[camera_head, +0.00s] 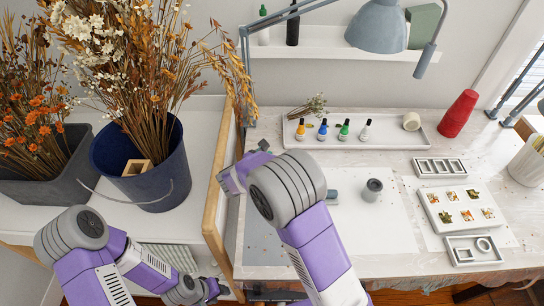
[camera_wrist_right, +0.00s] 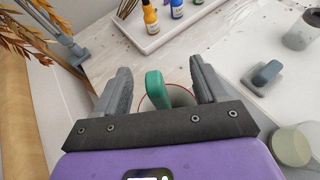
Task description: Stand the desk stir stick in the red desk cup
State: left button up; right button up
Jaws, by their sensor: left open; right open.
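In the right wrist view, a green stick (camera_wrist_right: 155,88) with a rounded top stands up between the two fingers of my right gripper (camera_wrist_right: 160,70). The fingers are apart, with a gap on each side of it. A cup with a thin red rim (camera_wrist_right: 142,92) and pale inside lies around and below the stick; the stick appears to stand in it, though its lower end is hidden by my gripper. In the head view my right arm hides both. My left gripper (camera_head: 212,291) is low at the front, over the floor, open and away from the desk.
A white tray (camera_head: 418,139) with several small bottles is at the back. A grey cup (camera_head: 373,190) and a blue-grey block (camera_wrist_right: 264,76) are right of my right gripper. A red cup stack (camera_head: 458,113) stands far right. A dark blue bucket (camera_head: 165,190) of dried flowers is left.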

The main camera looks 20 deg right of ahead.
dwell(0.5)
notch_tip(320, 180, up, 13)
jog(key=p, duration=1)
dwell(0.3)
dwell(0.4)
